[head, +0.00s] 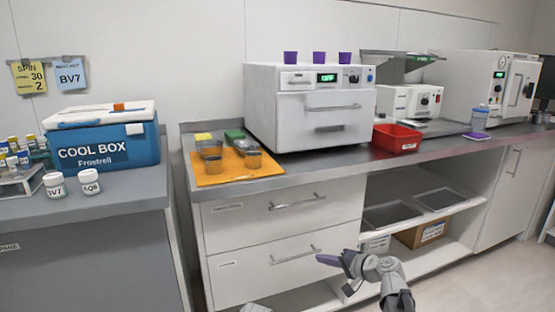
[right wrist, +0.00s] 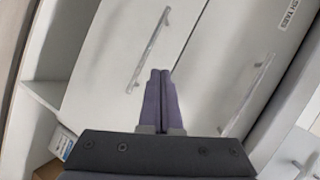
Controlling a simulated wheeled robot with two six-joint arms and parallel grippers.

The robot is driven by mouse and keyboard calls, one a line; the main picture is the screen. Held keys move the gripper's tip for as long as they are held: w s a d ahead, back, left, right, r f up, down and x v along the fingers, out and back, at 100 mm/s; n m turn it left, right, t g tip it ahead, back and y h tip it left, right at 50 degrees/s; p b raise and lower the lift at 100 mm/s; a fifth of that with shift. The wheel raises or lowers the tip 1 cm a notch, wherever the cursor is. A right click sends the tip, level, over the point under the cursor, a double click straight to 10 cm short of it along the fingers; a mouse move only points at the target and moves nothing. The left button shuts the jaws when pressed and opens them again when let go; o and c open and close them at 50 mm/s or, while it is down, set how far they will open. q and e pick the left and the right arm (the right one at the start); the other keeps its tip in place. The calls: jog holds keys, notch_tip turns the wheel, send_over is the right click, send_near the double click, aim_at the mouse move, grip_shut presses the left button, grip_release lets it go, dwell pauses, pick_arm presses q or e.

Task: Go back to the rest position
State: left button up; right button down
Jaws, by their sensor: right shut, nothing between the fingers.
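My right gripper (head: 330,260) is in front of the lower drawer of the white cabinet, below the counter. In the right wrist view its two purple-grey fingers (right wrist: 159,80) lie together, shut with nothing between them. The drawer handles (right wrist: 150,50) show beyond the fingertips. I cannot tell how far the fingertips are from the drawer front. At the bottom of the head view a grey piece (head: 254,307) just shows, too little to identify. My left gripper is not in view.
The counter carries a white oven (head: 310,105), an orange mat (head: 228,176) with metal cups, and a red tray (head: 397,138). A blue cool box (head: 100,145) and two white jars stand on the left bench (head: 110,205). An open shelf (head: 420,240) holds boxes. Floor shows at lower right.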

jog(key=s+a+f+n+g+h, duration=0.1)
jog(key=s+a+f+n+g, duration=0.4)
jog(key=s+a, duration=0.35)
jog(key=s+a+f+n+g+h, duration=0.1)
jog(key=s+f+n+g+h, duration=0.25)
jog(key=s, duration=0.55)
jog(key=s+a+f+n+g+h, duration=0.15)
jog(key=s+f+h, duration=0.35)
jog(key=s, duration=0.5)
notch_tip(320, 180, up, 38)
jog(key=d+p, duration=0.1)
jog(key=p, duration=3.7)
jog(key=shift+s+d+h, duration=0.25)
jog(key=shift+s+h, duration=0.05)
jog(key=shift+h, duration=0.15)
jog(key=shift+d, duration=0.1)
